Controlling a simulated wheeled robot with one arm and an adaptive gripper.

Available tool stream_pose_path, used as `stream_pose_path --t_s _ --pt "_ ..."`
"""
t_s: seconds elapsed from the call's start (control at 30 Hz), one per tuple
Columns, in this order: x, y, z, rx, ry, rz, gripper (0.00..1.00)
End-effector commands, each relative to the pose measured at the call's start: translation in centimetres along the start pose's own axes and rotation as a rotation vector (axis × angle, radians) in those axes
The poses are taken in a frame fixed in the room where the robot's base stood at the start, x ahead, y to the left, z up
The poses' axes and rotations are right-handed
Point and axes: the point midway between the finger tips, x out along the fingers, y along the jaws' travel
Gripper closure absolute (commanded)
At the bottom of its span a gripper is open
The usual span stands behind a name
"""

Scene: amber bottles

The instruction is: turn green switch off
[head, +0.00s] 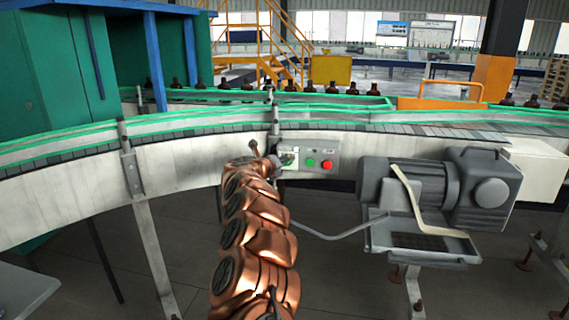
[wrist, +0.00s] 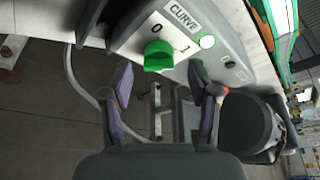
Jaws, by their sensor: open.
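The green switch (wrist: 158,57) is a rotary knob on a grey control panel (wrist: 222,42) marked CURVE, with 0 and 1 beside the knob. I cannot tell clearly which mark it points to. My gripper (wrist: 160,78) is open, its two fingers spread to either side just below the knob in the wrist view, with nothing between them. In the head view my gripper (head: 275,163) is at the left end of the control panel (head: 300,148), partly covering the switch area.
A lit white lamp (wrist: 207,41) is close to the knob. Green (head: 310,162) and red (head: 327,165) buttons sit right of my gripper. A grey motor (head: 440,190) stands further right.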

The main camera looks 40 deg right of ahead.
Motion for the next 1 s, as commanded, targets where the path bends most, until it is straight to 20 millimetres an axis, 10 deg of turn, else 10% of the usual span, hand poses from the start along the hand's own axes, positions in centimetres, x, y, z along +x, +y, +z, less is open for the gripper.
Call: stream_pose_path --t_s 0.7,1.0 --pt "1.5 0.1 -0.1 0.0 0.0 0.001 0.4" --pt "1.5 0.1 0.0 0.0 0.0 0.001 0.72"
